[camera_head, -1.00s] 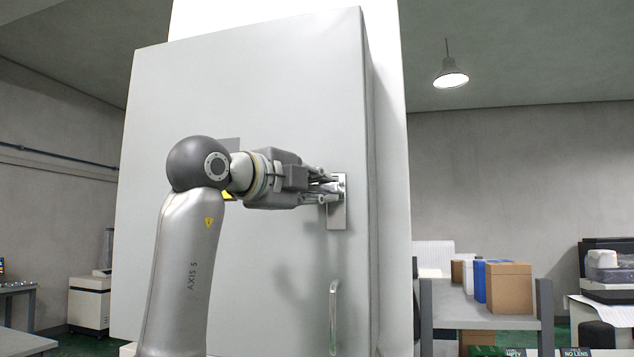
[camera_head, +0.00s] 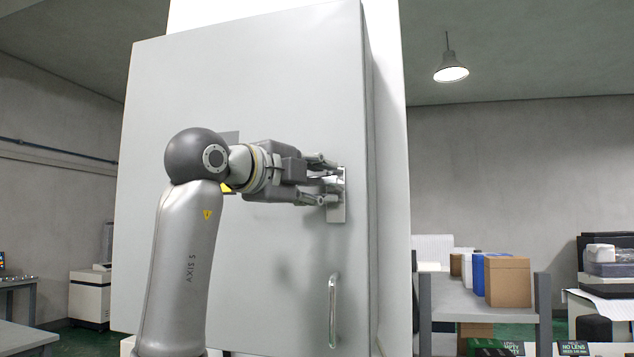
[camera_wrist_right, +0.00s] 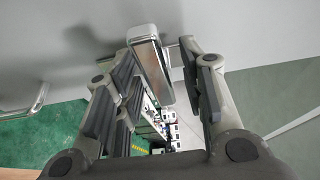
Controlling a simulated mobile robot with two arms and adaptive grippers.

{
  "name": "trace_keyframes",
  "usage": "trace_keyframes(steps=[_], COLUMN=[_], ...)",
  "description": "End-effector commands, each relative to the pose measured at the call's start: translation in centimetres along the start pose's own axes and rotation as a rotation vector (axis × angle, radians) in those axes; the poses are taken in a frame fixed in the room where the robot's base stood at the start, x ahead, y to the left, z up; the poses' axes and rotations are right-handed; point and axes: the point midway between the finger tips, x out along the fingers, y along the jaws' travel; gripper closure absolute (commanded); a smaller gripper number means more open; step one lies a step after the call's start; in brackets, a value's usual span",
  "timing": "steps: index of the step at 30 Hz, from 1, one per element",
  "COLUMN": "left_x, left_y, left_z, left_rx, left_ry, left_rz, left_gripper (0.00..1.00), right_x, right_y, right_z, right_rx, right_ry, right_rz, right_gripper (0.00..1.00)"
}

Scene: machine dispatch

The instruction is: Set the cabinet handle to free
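The tall grey cabinet (camera_head: 230,85) fills the middle of the head view, its door closed. A small metal handle on a plate (camera_head: 338,211) sits near the door's right edge, partly hidden by my fingers. My right gripper (camera_head: 325,180) is at the handle with its fingers spread, one above the other in the head view. My left gripper is not in view.
A fixed bar handle (camera_head: 333,311) stands out from the door below the plate. A grey shelf cart (camera_head: 480,307) with boxes is to the right of the cabinet. A grey bench (camera_head: 25,340) is at the lower left.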

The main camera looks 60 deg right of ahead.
Motion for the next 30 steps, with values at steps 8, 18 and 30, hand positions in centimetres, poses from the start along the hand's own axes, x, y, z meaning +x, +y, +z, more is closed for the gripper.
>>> trace_keyframes(steps=[8,18,30], left_x=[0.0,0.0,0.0], left_y=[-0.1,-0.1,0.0], left_z=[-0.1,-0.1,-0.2], left_rx=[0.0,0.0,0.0], left_ry=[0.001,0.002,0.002], left_rz=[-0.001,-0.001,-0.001], left_gripper=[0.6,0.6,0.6], right_x=[-4.4,-10.6,-11.9], right_y=[0.0,0.0,0.0], right_z=[0.1,0.1,0.0], right_rx=[0.0,0.001,0.001], right_ry=[-0.005,-0.002,0.0], right_rz=[-0.002,0.0,0.0], right_gripper=[0.62,0.62,0.62])
